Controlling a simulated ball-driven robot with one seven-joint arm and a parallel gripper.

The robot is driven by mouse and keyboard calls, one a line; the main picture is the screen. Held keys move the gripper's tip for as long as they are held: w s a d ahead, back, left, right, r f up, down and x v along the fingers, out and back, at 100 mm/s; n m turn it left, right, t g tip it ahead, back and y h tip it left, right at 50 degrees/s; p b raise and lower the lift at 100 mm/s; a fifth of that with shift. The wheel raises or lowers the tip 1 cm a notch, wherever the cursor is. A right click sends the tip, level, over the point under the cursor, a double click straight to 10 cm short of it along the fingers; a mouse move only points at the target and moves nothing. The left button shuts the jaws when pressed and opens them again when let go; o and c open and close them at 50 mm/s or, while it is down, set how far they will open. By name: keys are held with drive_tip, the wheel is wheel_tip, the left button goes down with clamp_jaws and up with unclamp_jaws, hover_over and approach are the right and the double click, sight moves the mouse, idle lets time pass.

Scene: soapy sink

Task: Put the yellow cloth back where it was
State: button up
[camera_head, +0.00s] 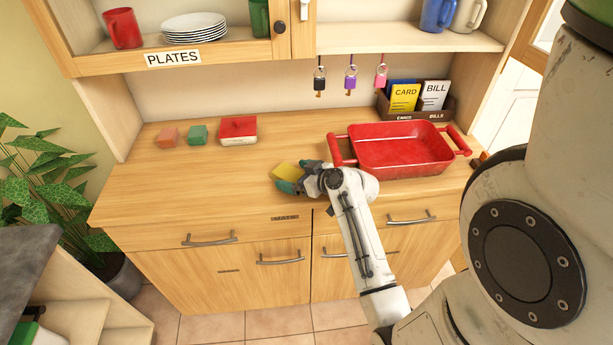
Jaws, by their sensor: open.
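The yellow cloth (287,172) appears as a small yellow block-like piece on the wooden counter, left of the red tray. My gripper (298,178) is at the cloth, with its dark teal fingertips beside the cloth's near and right sides. The jaws are open. The wrist hides part of the counter there, and I cannot tell whether the fingers touch the cloth.
Orange (168,137) and green (198,135) blocks and a red-and-white box (238,131) stand at the back left. A red tray (404,151) is right of my gripper. Keys (350,80) hang above. The counter's front left is clear.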

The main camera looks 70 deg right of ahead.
drive_tip(key=b+v, duration=0.1)
drive_tip(key=v, duration=1.1)
drive_tip(key=shift+b, duration=0.4)
